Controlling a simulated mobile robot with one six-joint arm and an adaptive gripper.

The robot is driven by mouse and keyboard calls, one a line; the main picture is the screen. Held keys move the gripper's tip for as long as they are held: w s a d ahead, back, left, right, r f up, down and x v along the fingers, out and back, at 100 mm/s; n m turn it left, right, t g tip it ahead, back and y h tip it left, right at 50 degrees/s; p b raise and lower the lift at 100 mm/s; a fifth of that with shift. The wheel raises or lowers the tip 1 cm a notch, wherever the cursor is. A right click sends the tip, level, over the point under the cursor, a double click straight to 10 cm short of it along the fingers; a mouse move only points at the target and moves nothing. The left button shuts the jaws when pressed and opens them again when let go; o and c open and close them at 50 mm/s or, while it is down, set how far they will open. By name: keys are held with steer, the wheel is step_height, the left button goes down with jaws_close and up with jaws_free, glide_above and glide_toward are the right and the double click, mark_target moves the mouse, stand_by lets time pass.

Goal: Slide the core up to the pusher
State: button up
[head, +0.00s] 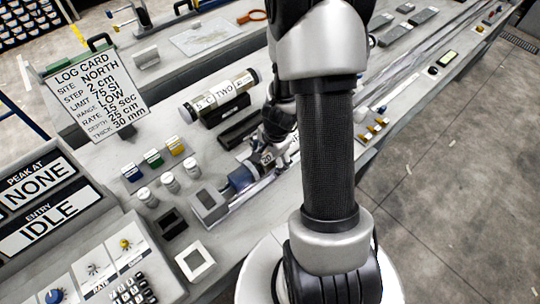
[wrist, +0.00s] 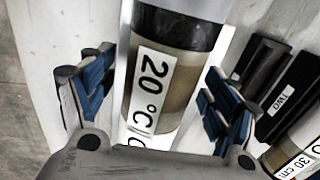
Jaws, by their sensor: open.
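The fingers are open, with gaps visible on both sides of the core. I cannot tell whether core and pusher touch. My arm hides much of the rail.
Several coloured blocks and round pegs (head: 168,182) stand to the left. A log card (head: 97,97) and displays reading NONE and IDLE (head: 45,225) are at far left.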

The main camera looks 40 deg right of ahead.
steer(key=shift+c, duration=0.2)
jaws_close()
stand_by(1.0)
